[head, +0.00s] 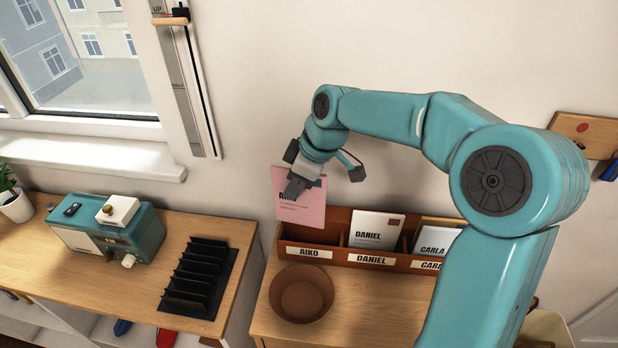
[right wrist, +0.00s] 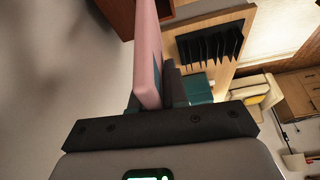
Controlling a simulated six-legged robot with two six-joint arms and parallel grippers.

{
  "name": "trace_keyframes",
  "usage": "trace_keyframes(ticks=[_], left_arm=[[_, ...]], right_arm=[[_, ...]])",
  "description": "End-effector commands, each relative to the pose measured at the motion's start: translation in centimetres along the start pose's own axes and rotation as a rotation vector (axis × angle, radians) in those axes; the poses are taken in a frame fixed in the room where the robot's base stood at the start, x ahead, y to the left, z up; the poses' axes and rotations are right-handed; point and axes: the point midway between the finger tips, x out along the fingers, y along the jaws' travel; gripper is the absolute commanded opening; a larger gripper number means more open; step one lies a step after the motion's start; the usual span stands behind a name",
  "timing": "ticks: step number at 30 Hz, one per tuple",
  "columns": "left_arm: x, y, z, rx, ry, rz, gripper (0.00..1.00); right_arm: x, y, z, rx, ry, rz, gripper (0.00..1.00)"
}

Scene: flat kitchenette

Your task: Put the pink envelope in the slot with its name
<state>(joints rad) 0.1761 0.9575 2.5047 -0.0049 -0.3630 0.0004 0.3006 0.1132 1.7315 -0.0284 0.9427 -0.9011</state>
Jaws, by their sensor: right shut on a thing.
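The pink envelope (head: 302,207) is held upright in my right gripper (head: 296,188). Its printed name starts with "A"; the gripper covers the rest. In the right wrist view the pink envelope (right wrist: 148,50) stands edge-on between the fingers of my right gripper (right wrist: 160,90). The wooden sorter (head: 327,256) has slots labelled AIKO (head: 309,253), DANIEL (head: 371,260) and one partly hidden, starting "CAR". The envelope is above the AIKO slot, at its left end. My left gripper is not in view.
A white DANIEL envelope (head: 375,230) and a CARLA envelope (head: 436,240) stand in the other slots. A brown bowl (head: 301,294) sits before the sorter. A black rack (head: 203,280) and a teal appliance (head: 109,236) stand on the left counter, across a gap.

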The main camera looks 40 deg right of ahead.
Motion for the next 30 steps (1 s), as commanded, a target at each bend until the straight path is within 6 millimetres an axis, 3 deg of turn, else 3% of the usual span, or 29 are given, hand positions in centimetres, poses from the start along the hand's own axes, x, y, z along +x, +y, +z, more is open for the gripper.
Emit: trace_keyframes(ticks=[4, 9, 30], left_arm=[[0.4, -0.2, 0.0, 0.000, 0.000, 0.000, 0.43], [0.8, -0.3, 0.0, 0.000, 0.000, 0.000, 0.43], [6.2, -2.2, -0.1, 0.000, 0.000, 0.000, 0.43]], right_arm=[[-2.1, 1.2, 1.3, -0.083, 0.000, -0.032, 0.00], [-2.2, 1.4, 1.7, -0.111, -0.001, -0.044, 0.00], [4.3, 1.6, 4.5, -0.111, -0.003, -0.044, 0.00]])
